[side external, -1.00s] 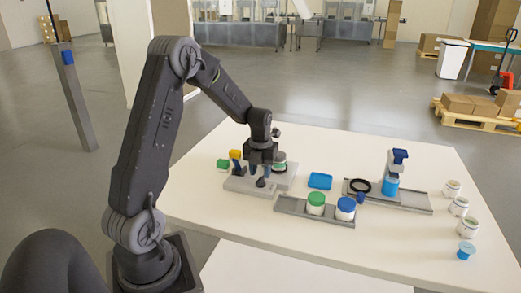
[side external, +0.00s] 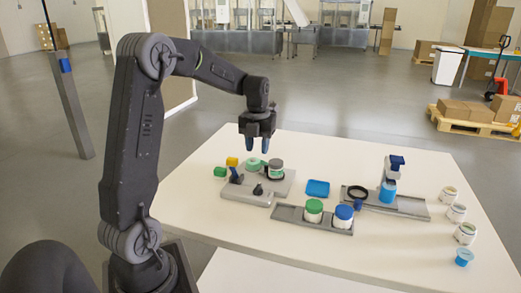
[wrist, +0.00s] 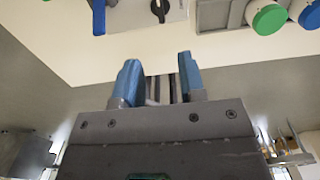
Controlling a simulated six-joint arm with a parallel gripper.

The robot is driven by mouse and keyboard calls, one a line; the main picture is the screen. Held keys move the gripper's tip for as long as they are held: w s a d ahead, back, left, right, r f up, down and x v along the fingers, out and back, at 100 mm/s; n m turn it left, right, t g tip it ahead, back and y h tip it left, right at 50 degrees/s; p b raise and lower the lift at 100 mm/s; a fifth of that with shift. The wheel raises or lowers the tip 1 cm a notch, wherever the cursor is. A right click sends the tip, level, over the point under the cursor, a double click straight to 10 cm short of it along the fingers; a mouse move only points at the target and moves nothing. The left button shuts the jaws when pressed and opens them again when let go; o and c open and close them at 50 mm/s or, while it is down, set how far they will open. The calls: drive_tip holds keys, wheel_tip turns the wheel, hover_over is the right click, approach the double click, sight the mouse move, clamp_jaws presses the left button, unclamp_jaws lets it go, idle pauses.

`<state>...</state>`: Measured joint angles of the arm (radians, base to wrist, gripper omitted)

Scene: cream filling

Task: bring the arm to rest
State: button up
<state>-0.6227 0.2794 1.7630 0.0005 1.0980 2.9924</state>
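My gripper (side external: 257,143) hangs above the back of the white table, over the grey fixture (side external: 240,196), clear of everything on it. Its two blue fingers are apart with nothing between them. They also show apart and empty in the wrist view (wrist: 160,80). On the fixture stand a jar with a grey top (side external: 276,170) and a pale green ring or lid (side external: 253,164) beside it.
A grey tray (side external: 290,214) holds a green-lidded jar (side external: 314,210) and a blue-lidded jar (side external: 344,215). A blue dish (side external: 318,188) lies behind it. A dispenser (side external: 396,168) stands over a blue cup (side external: 388,192). Several small jars (side external: 456,212) line the right edge.

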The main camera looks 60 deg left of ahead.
drive_tip(key=s+d+r+n+t, duration=0.2)
drive_tip(key=s+d+n, duration=0.6)
drive_tip(key=d+n, duration=0.4)
drive_tip(key=s+d+r+n+t, duration=0.3)
drive_tip(key=s+d+n, duration=0.5)
drive_tip(key=d+n, duration=0.5)
drive_tip(key=shift+r+n+t, duration=0.3)
drive_tip(key=shift+r+n, duration=0.4)
drive_tip(key=shift+n, duration=0.4)
